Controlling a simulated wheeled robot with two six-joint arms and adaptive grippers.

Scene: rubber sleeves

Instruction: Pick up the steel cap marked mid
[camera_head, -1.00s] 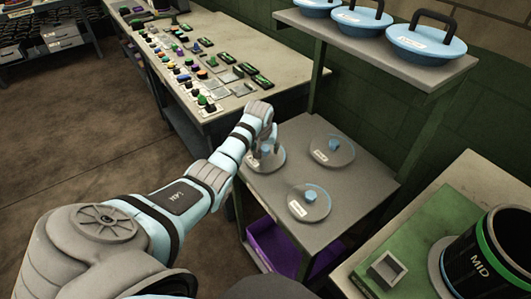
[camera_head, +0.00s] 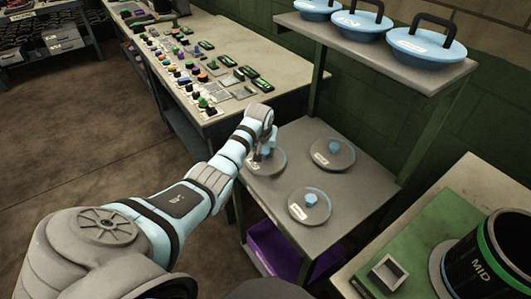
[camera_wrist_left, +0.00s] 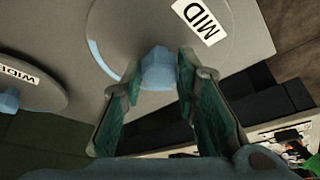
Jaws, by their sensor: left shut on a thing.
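The steel cap marked MID (camera_head: 274,168) is a grey disc with a light blue knob and a white label, at the left rear of the grey table. In the left wrist view the cap (camera_wrist_left: 130,35) shows its MID label. My left gripper (camera_head: 266,150) is above this cap. In the left wrist view, the left gripper (camera_wrist_left: 157,78) has its two green-padded fingers on either side of the blue knob, shut on it. The cap appears to rest flat on the table; I cannot see a gap beneath. My right gripper is not in view.
Two similar caps lie beside it, one at the right rear (camera_head: 340,158) and one in front (camera_head: 318,211). A shelf (camera_head: 370,50) with blue lidded items overhangs the back. A black MID cylinder (camera_head: 480,265) stands at the right on a green mat (camera_head: 425,240).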

